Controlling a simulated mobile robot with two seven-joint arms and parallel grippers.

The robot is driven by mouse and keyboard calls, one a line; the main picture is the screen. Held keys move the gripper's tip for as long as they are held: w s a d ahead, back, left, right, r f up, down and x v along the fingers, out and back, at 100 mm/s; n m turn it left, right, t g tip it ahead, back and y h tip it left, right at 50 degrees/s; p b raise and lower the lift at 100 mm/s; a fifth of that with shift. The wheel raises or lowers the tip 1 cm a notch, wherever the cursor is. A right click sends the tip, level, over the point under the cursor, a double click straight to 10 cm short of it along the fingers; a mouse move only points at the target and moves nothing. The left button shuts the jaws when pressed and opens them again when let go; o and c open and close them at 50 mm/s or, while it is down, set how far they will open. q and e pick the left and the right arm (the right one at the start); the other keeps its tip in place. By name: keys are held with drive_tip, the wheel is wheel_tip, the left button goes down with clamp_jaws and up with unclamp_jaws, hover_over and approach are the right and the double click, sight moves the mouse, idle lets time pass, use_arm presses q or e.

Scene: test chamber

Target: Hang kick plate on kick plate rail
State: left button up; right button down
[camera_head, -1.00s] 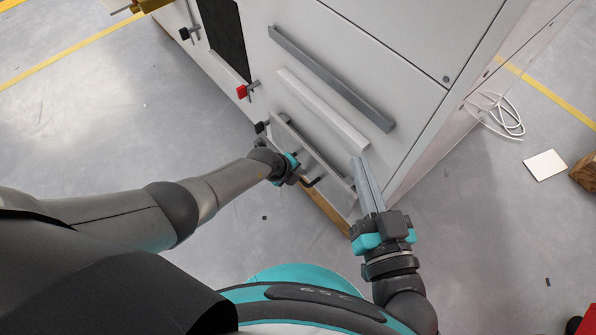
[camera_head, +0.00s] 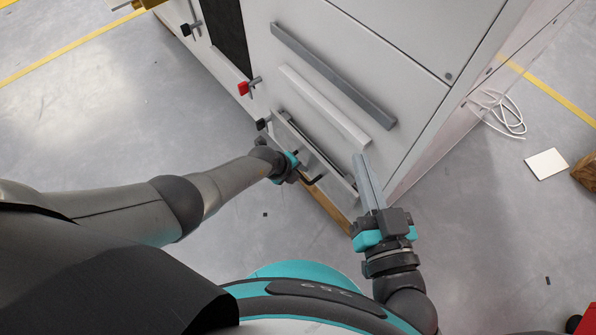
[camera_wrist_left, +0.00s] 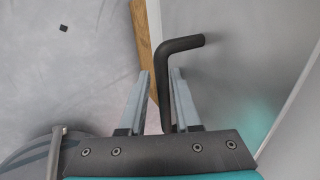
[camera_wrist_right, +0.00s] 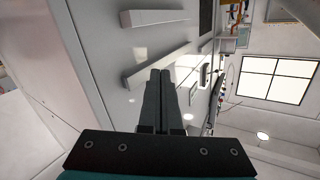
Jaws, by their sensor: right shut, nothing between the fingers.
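The kick plate (camera_head: 328,170) is a pale grey panel low on the machine's front. A dark gap shows between its upper edge and the machine, so it stands partly off it. Its black bent handle (camera_head: 315,181) also shows in the left wrist view (camera_wrist_left: 182,44). My left gripper (camera_wrist_left: 161,72) has its fingers on either side of the handle, with narrow gaps visible. My right gripper (camera_head: 361,157) is shut and empty, its tips close to the right end of the plate. The kick plate rail cannot be made out clearly behind the plate.
Two long grey bars, one darker (camera_head: 333,75) and one lighter (camera_head: 323,105), stick out from the machine above the plate. A red knob (camera_head: 243,88) is at left. A wooden strip (camera_head: 330,213) lies below the plate. Floor at left is clear.

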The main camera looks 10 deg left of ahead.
use_arm(q)
drive_tip(key=shift+w+d+r, duration=0.35)
drive_tip(key=shift+w+r, duration=0.05)
drive_tip(key=p+v, duration=0.2)
drive_tip(key=p, duration=0.1)
drive_tip(key=shift+s+a+r, duration=0.1)
drive_tip(key=shift+s+a, duration=0.05)
drive_tip(key=shift+s+a+r+p, duration=0.25)
drive_tip(key=shift+s+r+p, duration=0.15)
drive_tip(key=shift+p, duration=0.1)
use_arm(e)
drive_tip(key=s+d+f+g+h+p, duration=0.2)
drive_tip(key=d+f+g+h, duration=0.1)
drive_tip(key=d+g, duration=0.3)
drive_tip(key=s+d+f+g+h+p, duration=0.3)
drive_tip(key=d+g, duration=0.2)
drive_tip(key=g, duration=0.1)
use_arm(q)
drive_tip(key=p+v, duration=0.7)
drive_tip(key=v, duration=0.4)
drive_tip(key=shift+s+a, duration=0.3)
use_arm(e)
drive_tip(key=s+d+f, duration=0.1)
drive_tip(key=s+f, duration=0.1)
drive_tip(key=f, duration=0.5)
drive_tip(key=s+d+f+g, duration=0.1)
drive_tip(key=s+f, duration=0.2)
drive_tip(key=f, duration=0.4)
drive_tip(key=shift+s+d+f+g, duration=0.3)
drive_tip(key=shift+f, duration=0.1)
